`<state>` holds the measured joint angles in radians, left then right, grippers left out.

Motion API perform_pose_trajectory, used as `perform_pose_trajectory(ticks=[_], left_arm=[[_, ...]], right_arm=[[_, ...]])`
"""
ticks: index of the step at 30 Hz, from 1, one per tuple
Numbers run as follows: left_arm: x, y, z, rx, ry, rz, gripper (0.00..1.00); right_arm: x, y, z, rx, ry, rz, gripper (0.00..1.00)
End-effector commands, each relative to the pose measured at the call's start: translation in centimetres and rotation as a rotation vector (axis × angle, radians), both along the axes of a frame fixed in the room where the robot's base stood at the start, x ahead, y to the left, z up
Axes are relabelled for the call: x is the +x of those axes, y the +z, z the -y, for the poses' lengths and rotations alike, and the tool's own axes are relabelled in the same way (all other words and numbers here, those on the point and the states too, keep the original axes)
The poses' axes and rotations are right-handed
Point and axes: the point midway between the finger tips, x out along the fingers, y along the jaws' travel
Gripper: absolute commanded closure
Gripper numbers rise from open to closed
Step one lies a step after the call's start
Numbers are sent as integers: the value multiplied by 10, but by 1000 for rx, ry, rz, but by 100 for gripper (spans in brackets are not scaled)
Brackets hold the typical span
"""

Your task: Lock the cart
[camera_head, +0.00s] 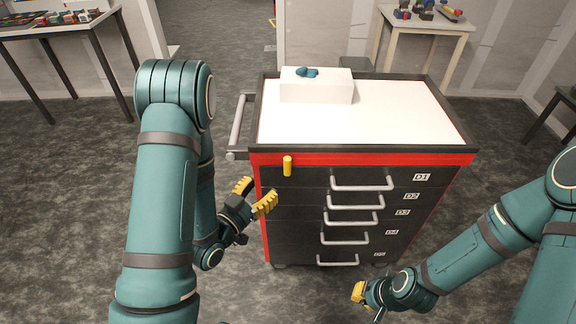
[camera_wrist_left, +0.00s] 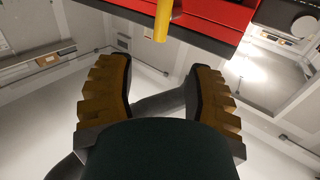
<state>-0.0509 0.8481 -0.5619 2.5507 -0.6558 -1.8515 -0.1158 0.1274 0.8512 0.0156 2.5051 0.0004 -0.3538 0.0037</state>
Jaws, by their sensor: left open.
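The cart (camera_head: 356,113) is black and red with a white top and several drawers labelled from D1 downward, which look closed. A small yellow lever (camera_head: 287,166) hangs upright on the red band at the cart's upper left front. In the left wrist view the yellow lever (camera_wrist_left: 162,20) shows at the top, beyond the fingers. My left gripper (camera_head: 254,197) is open and empty, just below and left of the lever, apart from it. It also shows in the left wrist view (camera_wrist_left: 158,92). My right gripper (camera_head: 364,297) is low in front of the cart; its finger opening is unclear.
A white box (camera_head: 317,87) with a blue item (camera_head: 300,72) on it stands on the cart top. A side handle (camera_head: 238,124) sticks out at the cart's left. Tables with objects stand at back left and back right. Grey floor is free around the cart.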

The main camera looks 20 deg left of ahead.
Motion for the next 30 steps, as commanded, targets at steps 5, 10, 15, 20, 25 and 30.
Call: perform_pose_trajectory(ticks=[5, 10, 15, 20, 25, 30], left_arm=[[10, -4, 4, -3, 2, 4, 48], [40, 1, 15, -3, -1, 2, 48], [72, 1, 24, -3, 0, 1, 48], [96, 0, 32, -2, 1, 0, 48], [111, 0, 36, -3, 1, -1, 48], [116, 0, 37, -3, 3, -1, 48]], right_arm=[[1, -26, 0, -1, 2, 3, 100], [1, -22, 0, -1, 3, 4, 100], [1, -21, 0, -1, 2, 3, 100], [1, -22, 0, -1, 2, 3, 100], [1, -22, 0, -1, 2, 3, 100], [1, -22, 0, -1, 2, 3, 100]])
